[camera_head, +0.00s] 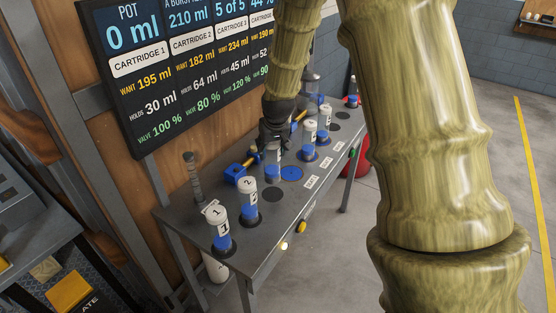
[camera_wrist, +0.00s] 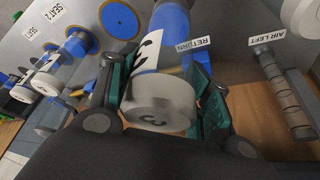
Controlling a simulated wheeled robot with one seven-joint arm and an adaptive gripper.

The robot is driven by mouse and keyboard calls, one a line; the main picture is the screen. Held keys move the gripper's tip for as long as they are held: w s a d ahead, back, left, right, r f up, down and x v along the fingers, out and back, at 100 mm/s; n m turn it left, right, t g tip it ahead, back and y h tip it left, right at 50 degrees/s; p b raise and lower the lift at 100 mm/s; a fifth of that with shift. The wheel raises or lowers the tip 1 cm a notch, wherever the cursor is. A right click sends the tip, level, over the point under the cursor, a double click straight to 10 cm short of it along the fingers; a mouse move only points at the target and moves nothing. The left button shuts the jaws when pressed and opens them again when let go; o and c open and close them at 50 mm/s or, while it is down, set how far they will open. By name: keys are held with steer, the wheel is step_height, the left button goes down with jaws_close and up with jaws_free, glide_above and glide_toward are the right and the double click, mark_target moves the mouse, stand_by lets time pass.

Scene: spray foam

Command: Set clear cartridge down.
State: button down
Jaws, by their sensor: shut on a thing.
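The clear cartridge (camera_wrist: 163,98) has a white cap marked 3, a white label and blue contents. My gripper (camera_wrist: 170,95) is shut on it, with green finger pads on both sides near the cap. In the head view the cartridge (camera_head: 272,165) hangs upright below my gripper (camera_head: 274,142), over the middle of the grey bench (camera_head: 270,225). Whether its lower end touches the bench cannot be told. A blue disc (camera_head: 291,173) lies to its right and a dark round seat (camera_head: 272,197) lies in front of it.
Cartridges 1 (camera_head: 221,230) and 2 (camera_head: 247,203) stand upright at the near left. More cartridges (camera_head: 308,140) stand farther right. A blue valve block (camera_head: 236,172) sits behind the held cartridge. A grey ribbed post (camera_head: 194,180) stands at the back left.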

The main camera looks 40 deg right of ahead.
mark_target(271, 164)
steer(key=shift+x, duration=1.15)
steer(key=shift+s+a+f+p, duration=0.1)
steer(key=shift+a+f+p, duration=0.1)
steer(key=shift+f+p, duration=0.1)
steer(key=shift+s, duration=0.25)
steer(key=shift+f, duration=0.25)
steer(key=shift+f+p, duration=0.75)
steer(key=shift+f, duration=1.3)
steer(key=c, duration=0.7)
jaws_free()
steer(key=shift+s+r, duration=0.1)
steer(key=shift+r, duration=0.15)
